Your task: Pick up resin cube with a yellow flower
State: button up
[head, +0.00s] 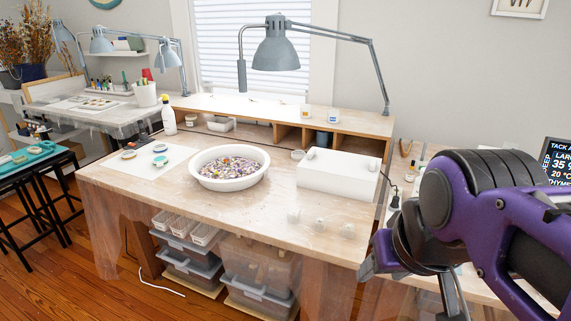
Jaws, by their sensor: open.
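Two small cube-like pieces stand on the top of the wooden shelf at the back of the table. The left one (305,111) has a yellow-orange patch and looks like the resin cube with a yellow flower, though it is too small to be sure. The right one (334,114) looks bluish. Several small clear pieces (319,226) lie near the table's front right edge; their contents cannot be made out. My gripper (377,262) is open at the table's front right corner, apart from all of these and seen partly from behind my purple arm.
The wooden table (150,185) carries a white bowl (201,177) of colourful bits, a white box (338,178) and a white sheet with small round items (160,149). A grey lamp (276,50) hangs over the shelf (240,104). Plastic bins (187,268) stand underneath.

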aim_at(294, 215)
jog(key=i+j+z, duration=0.15)
jog(key=j, duration=0.3)
jog(key=j+z, duration=0.2)
jog(key=j, duration=0.2)
jog(key=i+j+z, duration=0.15)
jog(key=j, duration=0.35)
